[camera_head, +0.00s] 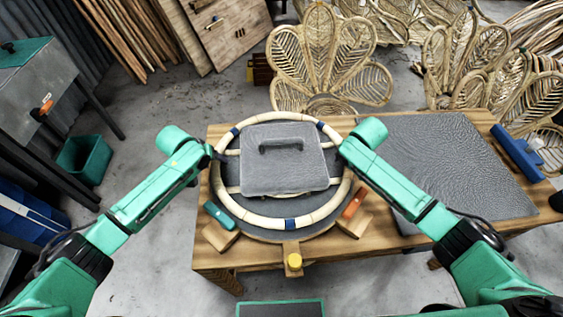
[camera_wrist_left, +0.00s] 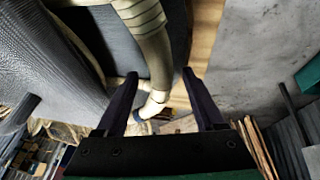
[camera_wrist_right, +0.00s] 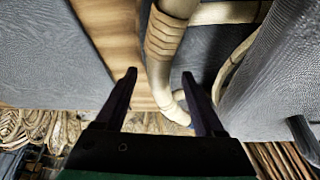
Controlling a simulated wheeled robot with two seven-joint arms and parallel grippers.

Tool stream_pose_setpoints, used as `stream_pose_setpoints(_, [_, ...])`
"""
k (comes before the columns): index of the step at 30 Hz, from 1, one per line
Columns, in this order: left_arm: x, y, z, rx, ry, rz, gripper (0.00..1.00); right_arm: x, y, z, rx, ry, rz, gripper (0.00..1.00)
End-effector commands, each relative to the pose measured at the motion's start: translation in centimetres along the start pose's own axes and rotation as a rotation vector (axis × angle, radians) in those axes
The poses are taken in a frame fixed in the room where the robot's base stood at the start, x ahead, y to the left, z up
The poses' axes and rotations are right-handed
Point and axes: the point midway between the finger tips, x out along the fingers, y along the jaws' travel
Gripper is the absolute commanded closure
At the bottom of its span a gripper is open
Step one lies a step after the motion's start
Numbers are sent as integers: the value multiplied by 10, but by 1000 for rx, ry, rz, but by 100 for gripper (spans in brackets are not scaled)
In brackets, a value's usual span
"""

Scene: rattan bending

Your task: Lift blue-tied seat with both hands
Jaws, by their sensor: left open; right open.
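The blue-tied seat is a round pale rattan ring (camera_head: 344,190) with blue ties (camera_head: 291,223), lying on a dark round base on the wooden table (camera_head: 225,262). A grey square block with a handle (camera_head: 284,175) sits over its middle. My left gripper (camera_head: 217,154) is at the ring's left side, open. In the left wrist view the rattan tube (camera_wrist_left: 154,58) shows between its fingers (camera_wrist_left: 160,73). My right gripper (camera_head: 341,150) is at the ring's right side, open. In the right wrist view the tube (camera_wrist_right: 166,62) lies between its fingers (camera_wrist_right: 159,73). Contact cannot be told.
An orange-handled clamp (camera_head: 354,204) and a green-handled clamp (camera_head: 219,215) stand at the ring's front edge. A yellow knob (camera_head: 294,262) is at the front. A dark grey mat (camera_head: 450,160) covers the table's right. Rattan chair backs (camera_head: 320,60) stand behind.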

Motion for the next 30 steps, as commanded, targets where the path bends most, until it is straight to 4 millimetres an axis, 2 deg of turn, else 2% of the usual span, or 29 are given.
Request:
stream_pose_setpoints(3, [16, 0, 0, -2, -1, 1, 30, 16, -1, 0, 1, -1, -1, 29])
stream_pose_setpoints(6, [23, 0, -1, -1, 1, 1, 30, 23, -1, 0, 2, 0, -1, 29])
stream_pose_setpoints(14, [25, 0, 0, 0, 1, 0, 30, 25, 0, 0, 1, 0, -1, 29])
stream_pose_setpoints(15, [25, 0, 0, 0, 1, 0, 37, 25, 0, 0, 1, 0, -1, 37])
stream_pose_setpoints(17, [25, 0, 0, 0, 1, 0, 60, 25, 0, 0, 1, 0, -1, 60])
stream_pose_setpoints(18, [25, 0, 0, -1, 1, 0, 75, 25, 0, 0, 1, 0, -1, 75])
stream_pose_setpoints(20, [25, 0, 0, -1, 1, 0, 98, 25, 0, 0, 1, 0, -1, 98])
stream_pose_setpoints(30, [25, 0, 0, -1, 0, 0, 100, 25, 0, 0, 1, 0, 0, 100])
